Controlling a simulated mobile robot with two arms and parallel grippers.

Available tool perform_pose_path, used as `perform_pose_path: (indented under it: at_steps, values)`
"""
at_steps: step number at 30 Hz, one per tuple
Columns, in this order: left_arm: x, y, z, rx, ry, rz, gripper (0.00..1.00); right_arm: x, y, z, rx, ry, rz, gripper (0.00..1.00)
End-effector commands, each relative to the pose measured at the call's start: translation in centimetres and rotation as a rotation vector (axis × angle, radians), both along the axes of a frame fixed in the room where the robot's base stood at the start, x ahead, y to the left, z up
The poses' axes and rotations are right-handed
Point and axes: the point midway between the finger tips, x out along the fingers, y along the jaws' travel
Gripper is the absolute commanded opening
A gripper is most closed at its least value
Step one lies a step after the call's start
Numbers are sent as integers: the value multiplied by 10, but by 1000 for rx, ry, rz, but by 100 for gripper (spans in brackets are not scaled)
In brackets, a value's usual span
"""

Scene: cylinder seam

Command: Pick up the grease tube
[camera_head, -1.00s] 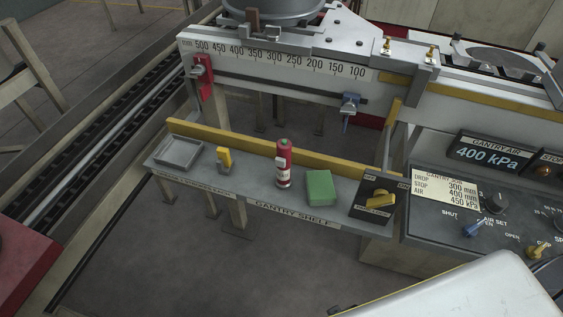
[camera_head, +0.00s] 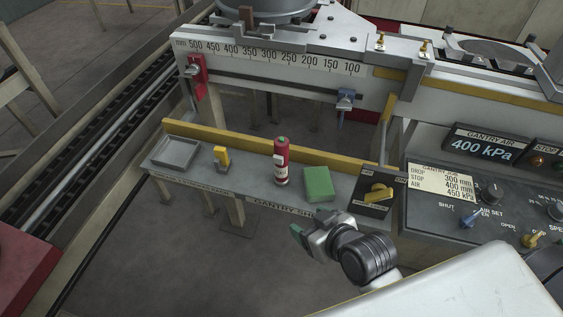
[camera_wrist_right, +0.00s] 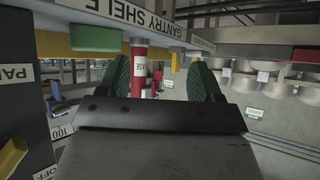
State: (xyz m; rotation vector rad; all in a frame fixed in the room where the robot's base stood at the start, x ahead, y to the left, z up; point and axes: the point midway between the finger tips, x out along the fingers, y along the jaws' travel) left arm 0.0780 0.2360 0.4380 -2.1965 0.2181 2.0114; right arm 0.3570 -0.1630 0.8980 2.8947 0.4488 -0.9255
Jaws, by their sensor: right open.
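The grease tube (camera_head: 282,163) is a red upright cylinder with a pale label and a green top, standing on the gantry shelf (camera_head: 240,186). My right gripper (camera_head: 304,231) is in front of the shelf's front edge, below and right of the tube, apart from it. In the right wrist view the two green-padded fingers (camera_wrist_right: 165,80) are spread with nothing held. My left gripper is not in view.
A green block (camera_head: 318,184) stands just right of the tube. A yellow-topped piece (camera_head: 221,157) and a grey tray (camera_head: 176,152) sit to its left. A yellow rail (camera_head: 240,141) runs behind. A black switch box (camera_head: 373,194) closes off the shelf's right end.

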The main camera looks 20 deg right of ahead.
Motion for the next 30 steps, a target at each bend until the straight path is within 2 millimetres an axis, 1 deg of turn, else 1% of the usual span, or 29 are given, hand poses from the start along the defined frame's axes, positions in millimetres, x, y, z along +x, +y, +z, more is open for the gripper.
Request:
perform_pose_path:
  at_steps: [1, 6, 9, 12, 14, 17, 21, 24, 30]
  values:
    - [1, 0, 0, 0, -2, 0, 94, 10, 2, 10, 22, -76, -4, 66]
    - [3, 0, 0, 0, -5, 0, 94, 41, 4, 46, 83, -349, -45, 66]
    - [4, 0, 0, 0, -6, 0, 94, 52, 0, 63, 105, -481, -84, 66]
    - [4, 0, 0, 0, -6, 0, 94, 58, -4, 74, 117, -562, -118, 66]
    - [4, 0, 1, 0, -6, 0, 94, 61, -5, 78, 120, -589, -131, 66]
    - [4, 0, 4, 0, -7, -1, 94, 73, -5, 81, 122, -608, -139, 66]
    - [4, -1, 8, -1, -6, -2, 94, 95, -1, 82, 123, -609, -139, 66]
    - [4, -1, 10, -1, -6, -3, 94, 108, 2, 82, 123, -608, -139, 66]
    - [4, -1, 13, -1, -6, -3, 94, 121, 5, 83, 123, -606, -138, 66]
